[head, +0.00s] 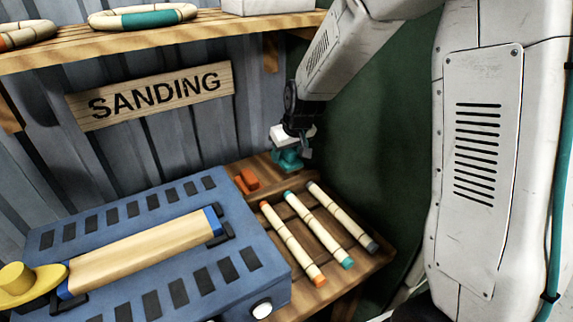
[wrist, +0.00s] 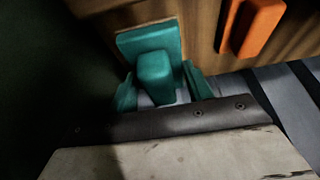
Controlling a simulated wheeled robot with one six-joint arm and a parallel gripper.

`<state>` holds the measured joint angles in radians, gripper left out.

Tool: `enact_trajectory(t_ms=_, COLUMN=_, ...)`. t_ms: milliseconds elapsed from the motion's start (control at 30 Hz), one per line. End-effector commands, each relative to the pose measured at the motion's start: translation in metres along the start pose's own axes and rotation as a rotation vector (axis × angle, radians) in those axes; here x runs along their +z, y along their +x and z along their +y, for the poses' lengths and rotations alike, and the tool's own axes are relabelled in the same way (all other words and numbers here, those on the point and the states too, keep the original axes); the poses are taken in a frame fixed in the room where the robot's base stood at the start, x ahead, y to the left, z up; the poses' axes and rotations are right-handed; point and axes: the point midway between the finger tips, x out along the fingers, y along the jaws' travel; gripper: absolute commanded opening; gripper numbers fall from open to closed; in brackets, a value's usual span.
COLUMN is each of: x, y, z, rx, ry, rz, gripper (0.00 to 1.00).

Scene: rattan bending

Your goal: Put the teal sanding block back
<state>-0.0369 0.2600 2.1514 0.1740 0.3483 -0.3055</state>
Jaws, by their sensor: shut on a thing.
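The teal sanding block (head: 287,162) is a flat teal pad with a raised grip. It is at the back right of the wooden bench, below my arm. In the wrist view the block (wrist: 150,40) shows against the wood, its grip between my teal-tipped fingers. My gripper (head: 290,152) is shut on that grip, pointing down; it also shows in the wrist view (wrist: 157,88). I cannot tell whether the block touches the wood. An orange block (head: 246,180) of similar kind lies to its left, also in the wrist view (wrist: 262,22).
Several banded sticks with orange, teal and grey ends (head: 318,230) lie on the bench (head: 350,275) in front. A blue slotted machine (head: 180,250) stands left. A shelf (head: 140,38) with rings is above the SANDING sign (head: 150,95). A dark green wall (head: 370,130) is close on the right.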

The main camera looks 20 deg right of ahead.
Motion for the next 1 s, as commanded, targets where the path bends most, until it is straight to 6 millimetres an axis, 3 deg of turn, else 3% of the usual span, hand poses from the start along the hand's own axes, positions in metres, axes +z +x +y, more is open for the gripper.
enact_trajectory(t_ms=400, x=0.015, y=0.041, z=-0.008, rx=-0.004, ry=-0.010, rz=0.001, gripper=0.29)
enact_trajectory(t_ms=767, x=0.017, y=0.045, z=-0.005, rx=-0.002, ry=-0.008, rz=0.001, gripper=0.29)
enact_trajectory(t_ms=800, x=0.017, y=0.044, z=-0.005, rx=-0.002, ry=-0.008, rz=0.001, gripper=0.62)
enact_trajectory(t_ms=833, x=0.017, y=0.044, z=-0.005, rx=-0.002, ry=-0.008, rz=0.001, gripper=0.70)
enact_trajectory(t_ms=1000, x=0.017, y=0.044, z=-0.005, rx=-0.002, ry=-0.007, rz=0.001, gripper=0.72)
